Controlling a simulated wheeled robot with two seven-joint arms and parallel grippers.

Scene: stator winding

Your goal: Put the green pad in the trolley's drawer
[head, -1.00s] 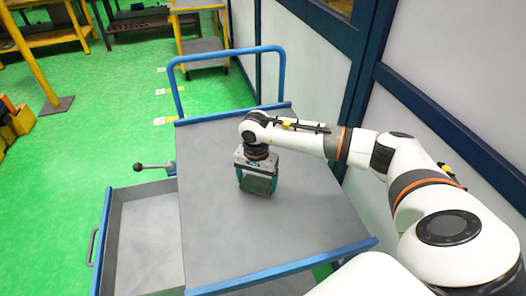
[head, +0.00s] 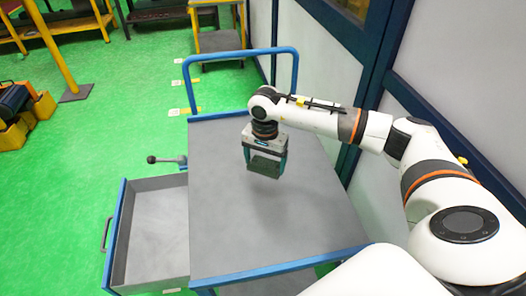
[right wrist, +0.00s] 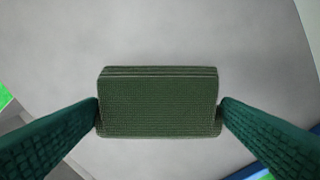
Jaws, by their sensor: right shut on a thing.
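The green pad (right wrist: 160,104) is a dark green textured block, held between the two green fingers of my right gripper (right wrist: 160,115) in the right wrist view. In the head view the pad (head: 264,168) hangs under my right gripper (head: 265,160), above the grey top of the trolley (head: 225,225). The trolley's drawer (head: 122,240) is pulled out on the left side; its grey inside looks empty. My left gripper is not in view.
The trolley has a blue push handle (head: 240,52) at its far end. A lever with a dark knob (head: 152,160) sticks out beside the drawer's far end. A wall with blue frames stands close on the right. The rest of the trolley top is clear.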

